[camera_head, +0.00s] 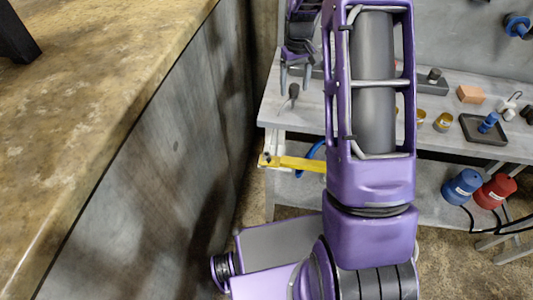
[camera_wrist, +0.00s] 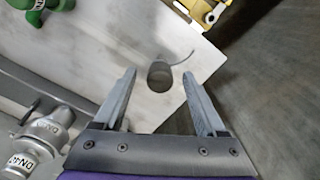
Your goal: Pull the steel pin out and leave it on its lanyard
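A dark grey, round-topped piece, which looks like the steel pin (camera_head: 293,91), stands at the left front corner of the grey bench in the head view. In the wrist view the pin (camera_wrist: 160,77) is seen almost end-on, between the fingertips but apart from both. A thin curved line, perhaps its lanyard (camera_wrist: 182,58), runs from it to the upper right. My gripper (camera_head: 295,75) points down above the pin in the head view. In the wrist view my gripper (camera_wrist: 159,73) is open and empty. The pin's lower end is hidden.
A yellow bracket (camera_head: 292,162) juts out by the bench's left end. The grey bench (camera_head: 460,93) holds an orange block (camera_head: 470,94), a dark tray (camera_head: 483,130) and small fittings. Grey pipework (camera_wrist: 45,130) shows in the wrist view.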

